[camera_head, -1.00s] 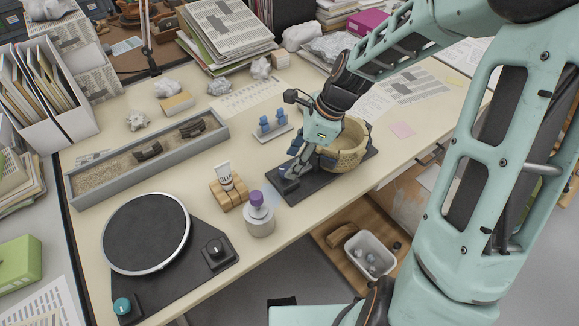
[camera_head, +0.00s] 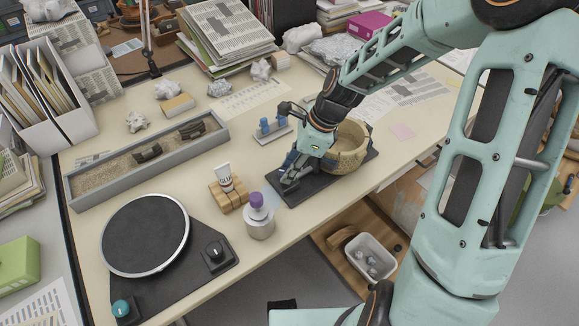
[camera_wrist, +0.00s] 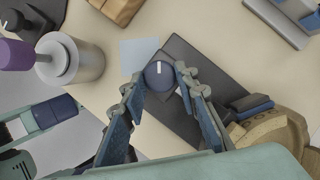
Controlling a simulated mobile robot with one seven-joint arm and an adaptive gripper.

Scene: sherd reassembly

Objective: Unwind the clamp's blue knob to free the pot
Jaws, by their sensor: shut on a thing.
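The clamp's dark blue knob (camera_wrist: 159,75), with a white line on its face, sits between the fingertips in the wrist view. My gripper (camera_wrist: 163,78) is shut on the knob. In the head view my gripper (camera_head: 287,182) reaches down at the left end of the clamp's dark base (camera_head: 305,192), and it hides the knob there. The tan pot (camera_head: 350,150) stands on the right part of the base. In the wrist view part of the pot (camera_wrist: 275,140) shows at lower right, with a blue clamp pad (camera_wrist: 250,105) beside it.
A turntable (camera_head: 147,233) and a sand tray (camera_head: 100,186) lie farther left.

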